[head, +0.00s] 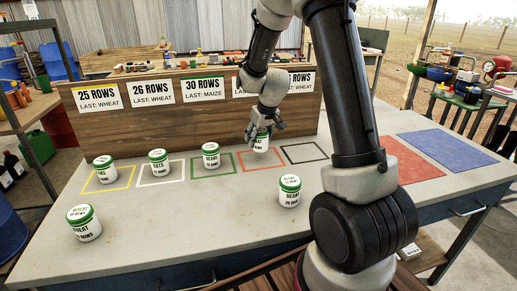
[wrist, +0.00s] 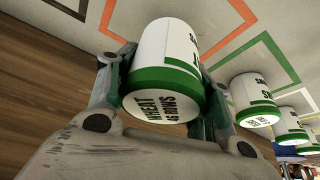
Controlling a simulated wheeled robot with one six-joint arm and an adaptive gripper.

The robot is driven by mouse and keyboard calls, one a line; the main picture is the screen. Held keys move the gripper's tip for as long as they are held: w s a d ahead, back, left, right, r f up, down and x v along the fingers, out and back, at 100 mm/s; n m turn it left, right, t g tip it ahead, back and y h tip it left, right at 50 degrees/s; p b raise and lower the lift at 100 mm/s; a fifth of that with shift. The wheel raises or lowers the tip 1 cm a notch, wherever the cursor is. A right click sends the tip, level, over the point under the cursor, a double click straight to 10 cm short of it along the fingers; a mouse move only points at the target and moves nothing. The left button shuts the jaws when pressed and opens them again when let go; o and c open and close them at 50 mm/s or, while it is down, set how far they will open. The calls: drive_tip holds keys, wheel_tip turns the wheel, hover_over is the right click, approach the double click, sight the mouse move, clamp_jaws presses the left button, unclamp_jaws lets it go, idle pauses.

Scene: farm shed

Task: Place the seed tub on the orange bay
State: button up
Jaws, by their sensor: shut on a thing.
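My gripper (head: 264,126) is shut on a white seed tub (head: 261,144) with a green lid and holds it upright over the orange bay (head: 262,169), an orange outline on the bench. In the wrist view the same tub (wrist: 165,80) sits between my fingers (wrist: 165,95), with its lid side toward the camera and "WHEAT" on the lid. Orange lines (wrist: 107,14) run on either side of it. The tub's base is at the far part of the bay in the head view; I cannot tell whether it touches the bench.
Similar tubs stand in the yellow bay (head: 88,190), white bay (head: 142,182) and green bay (head: 236,171). The black bay (head: 320,160) is empty. Two tubs stand nearer the front, left (head: 84,224) and middle (head: 289,192). A wooden board (head: 220,125) with row signs rises behind.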

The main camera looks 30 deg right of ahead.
sight(262, 131)
drive_tip(key=shift+f, duration=2)
drive_tip(key=shift+f, duration=0.15)
drive_tip(key=o, duration=1.1)
drive_tip(key=v, duration=1.1)
drive_tip(key=shift+s+a+r, duration=0.1)
drive_tip(key=shift+r, duration=0.3)
drive_tip(key=s+a+r, duration=0.1)
drive_tip(key=s+r, duration=1)
drive_tip(key=s, duration=0.4)
drive_tip(key=s+r+m, duration=0.1)
drive_tip(key=s, duration=1.3)
drive_tip(key=shift+r+h, duration=0.3)
